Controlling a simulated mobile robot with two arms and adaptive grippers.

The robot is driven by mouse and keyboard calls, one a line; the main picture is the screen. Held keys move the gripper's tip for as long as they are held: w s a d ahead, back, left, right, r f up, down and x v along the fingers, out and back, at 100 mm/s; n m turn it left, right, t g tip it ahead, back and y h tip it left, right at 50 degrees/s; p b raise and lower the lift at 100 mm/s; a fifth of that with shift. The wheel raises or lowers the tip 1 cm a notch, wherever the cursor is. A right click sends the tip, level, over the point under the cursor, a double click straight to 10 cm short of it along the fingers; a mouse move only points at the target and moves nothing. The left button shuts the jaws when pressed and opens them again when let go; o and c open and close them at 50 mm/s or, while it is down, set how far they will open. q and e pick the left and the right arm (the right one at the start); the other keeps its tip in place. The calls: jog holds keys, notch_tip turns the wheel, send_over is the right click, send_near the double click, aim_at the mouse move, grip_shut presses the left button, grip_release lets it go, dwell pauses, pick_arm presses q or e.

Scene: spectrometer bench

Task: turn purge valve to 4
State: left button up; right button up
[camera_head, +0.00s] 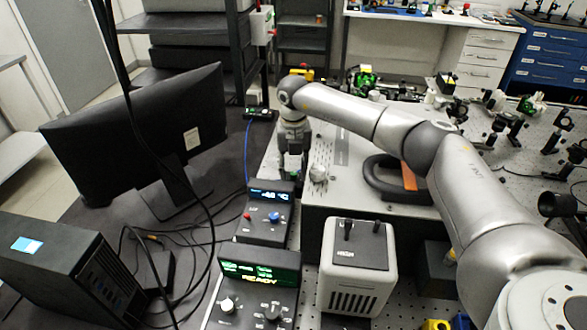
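My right arm comes in from the right and reaches across to the left. Its gripper (291,172) points down behind the upper display unit (262,230), at the left end of the grey instrument housing (350,185). Its fingers are small and dark, and I cannot tell whether they are open or shut. A small pale knob-like part (318,173) is just right of the gripper, apart from it. No readable label marks the purge valve, so I cannot tell which part it is. My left gripper is out of view.
A READY display unit (258,268) with two knobs stands in front, beside a pale box (357,262). A monitor (140,130) and a black computer case (65,275) stand left, with loose cables between. Optical parts crowd the perforated table (520,165) at right.

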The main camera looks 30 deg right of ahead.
aim_at(293, 173)
notch_tip(293, 173, up, 12)
dwell(0.4)
dwell(0.4)
